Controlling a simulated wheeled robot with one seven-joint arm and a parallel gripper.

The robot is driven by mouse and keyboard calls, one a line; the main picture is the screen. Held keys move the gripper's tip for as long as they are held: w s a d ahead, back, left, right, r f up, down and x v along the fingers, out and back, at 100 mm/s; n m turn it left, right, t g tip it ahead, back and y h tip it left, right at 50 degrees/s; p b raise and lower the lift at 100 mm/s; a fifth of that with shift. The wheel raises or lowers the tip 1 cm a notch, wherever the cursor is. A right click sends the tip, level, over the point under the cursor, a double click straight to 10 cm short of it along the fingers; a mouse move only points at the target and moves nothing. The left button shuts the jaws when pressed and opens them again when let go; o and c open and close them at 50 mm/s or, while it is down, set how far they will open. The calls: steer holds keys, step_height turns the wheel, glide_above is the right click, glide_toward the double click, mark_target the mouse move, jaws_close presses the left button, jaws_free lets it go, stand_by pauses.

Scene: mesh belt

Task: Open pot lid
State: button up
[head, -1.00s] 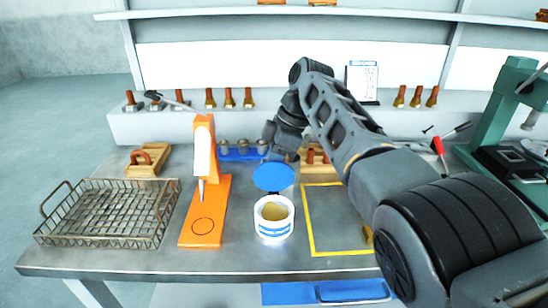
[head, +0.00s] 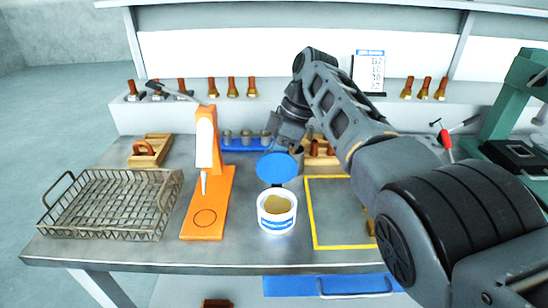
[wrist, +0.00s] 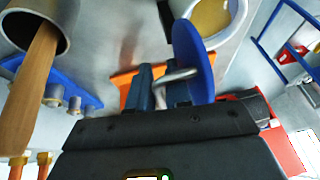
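The white pot (head: 277,212) with blue markings stands open on the metal table, yellowish contents showing; part of it shows in the wrist view (wrist: 236,30). The round blue lid (head: 277,167) is off the pot, tilted steeply and held just behind the rim in the head view. My gripper (head: 287,138) is behind the lid, its fingertips hidden there. In the wrist view the fingers (wrist: 160,85) are closed around the lid's grey handle (wrist: 180,75), with the lid (wrist: 192,60) upright on edge beside them.
An orange press (head: 205,190) stands left of the pot, with a wire basket (head: 105,205) farther left. A grey cup (wrist: 45,25) with a wooden handle is close by in the wrist view.

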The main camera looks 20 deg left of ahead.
steer(key=b+v, duration=0.1)
steer(key=v, duration=0.6)
steer(key=shift+r, duration=0.35)
steer(key=shift+w+d, duration=0.1)
steer(key=shift+d, duration=0.05)
